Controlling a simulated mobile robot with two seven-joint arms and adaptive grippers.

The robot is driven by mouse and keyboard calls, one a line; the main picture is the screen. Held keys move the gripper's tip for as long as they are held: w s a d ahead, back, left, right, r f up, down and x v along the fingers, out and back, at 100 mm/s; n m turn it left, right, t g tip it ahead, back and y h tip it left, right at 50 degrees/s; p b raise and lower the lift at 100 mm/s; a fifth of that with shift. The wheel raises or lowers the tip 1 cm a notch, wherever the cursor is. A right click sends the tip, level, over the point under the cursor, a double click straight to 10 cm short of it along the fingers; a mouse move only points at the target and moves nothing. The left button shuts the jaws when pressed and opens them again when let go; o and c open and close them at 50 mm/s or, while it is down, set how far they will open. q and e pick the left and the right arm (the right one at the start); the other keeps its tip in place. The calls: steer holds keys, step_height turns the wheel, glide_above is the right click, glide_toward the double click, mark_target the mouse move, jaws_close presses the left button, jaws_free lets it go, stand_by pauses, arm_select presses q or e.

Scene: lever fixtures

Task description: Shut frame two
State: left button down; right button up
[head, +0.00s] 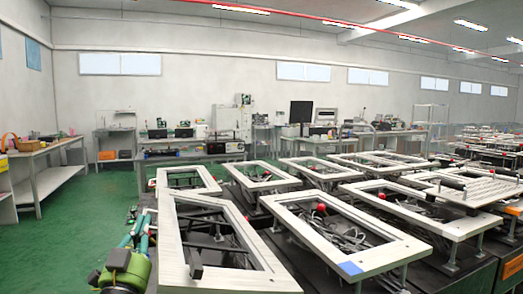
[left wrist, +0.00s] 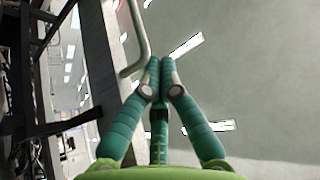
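Several pale rectangular frames stand on dark bases in the head view; I see no readable numbers, so I cannot tell which is frame two. The nearest left frame (head: 172,240) is tilted, with dark bars inside its opening. My left gripper (head: 147,214) is low at the left, beside that frame's left edge. In the left wrist view the green fingers (left wrist: 165,66) meet at their tips, with nothing visible between them. A bent metal rod (left wrist: 141,40) passes close by the fingertips; I cannot tell whether they touch. My right gripper is out of view.
A perforated panel (head: 480,190) is at the right. Workbenches (head: 50,150) line the walls. Green floor (head: 75,225) is open at the left.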

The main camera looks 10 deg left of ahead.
arm_select(q)
steer(key=shift+s+a+f+b, duration=0.1)
steer(key=shift+a+f+b, duration=0.15)
steer(key=shift+f, duration=0.45)
steer(key=shift+s+a+f+b, duration=0.1)
steer(key=shift+f+b, duration=0.15)
steer(key=shift+f, duration=0.45)
